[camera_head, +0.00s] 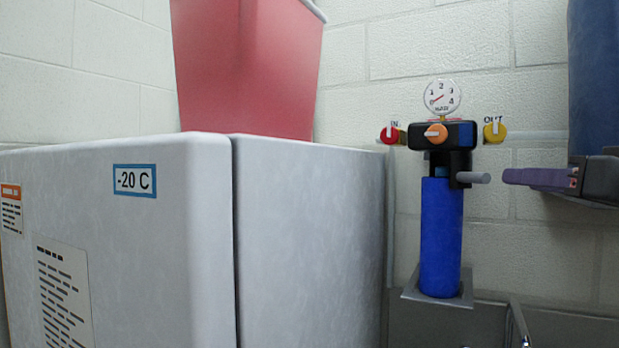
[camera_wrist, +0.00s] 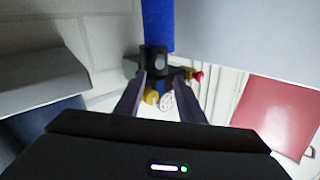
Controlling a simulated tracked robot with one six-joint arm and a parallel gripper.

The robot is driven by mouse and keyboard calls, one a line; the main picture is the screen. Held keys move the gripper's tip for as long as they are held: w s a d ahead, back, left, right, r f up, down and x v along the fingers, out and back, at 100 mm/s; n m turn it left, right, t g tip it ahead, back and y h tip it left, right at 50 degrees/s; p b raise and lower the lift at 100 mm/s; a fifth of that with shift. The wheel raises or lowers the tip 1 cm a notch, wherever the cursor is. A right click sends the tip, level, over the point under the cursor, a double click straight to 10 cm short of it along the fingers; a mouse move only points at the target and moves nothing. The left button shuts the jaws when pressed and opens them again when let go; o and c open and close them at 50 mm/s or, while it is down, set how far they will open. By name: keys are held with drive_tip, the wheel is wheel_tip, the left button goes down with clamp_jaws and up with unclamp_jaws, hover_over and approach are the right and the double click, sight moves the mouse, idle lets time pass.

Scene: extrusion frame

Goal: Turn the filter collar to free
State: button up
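The filter unit hangs on the wall in the head view, with a black head (camera_head: 442,134) and a blue bowl (camera_head: 441,235) below. Between them is the black filter collar (camera_head: 459,162), with a grey handle (camera_head: 473,178) sticking out to the right. My gripper (camera_head: 506,177) comes from the right at handle height, with a small gap to the handle's end. The wrist view, upside down, shows my gripper (camera_wrist: 160,76) with its two fingers apart and nothing held. The black collar area (camera_wrist: 153,58) lies ahead between the tips; the handle is not clear there.
A red IN knob (camera_head: 390,134), orange knob (camera_head: 436,133), yellow OUT knob (camera_head: 495,132) and gauge (camera_head: 442,97) surround the head. A white freezer (camera_head: 305,240) with a red bin (camera_head: 247,70) stands left. A blue container (camera_head: 594,75) is close above my gripper at right.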

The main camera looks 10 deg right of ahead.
sight(475, 177)
idle(0.4)
drive_tip(key=shift+w+a, duration=0.15)
drive_tip(key=shift+w, duration=6.7)
drive_tip(key=shift+c, duration=0.6)
clamp_jaws()
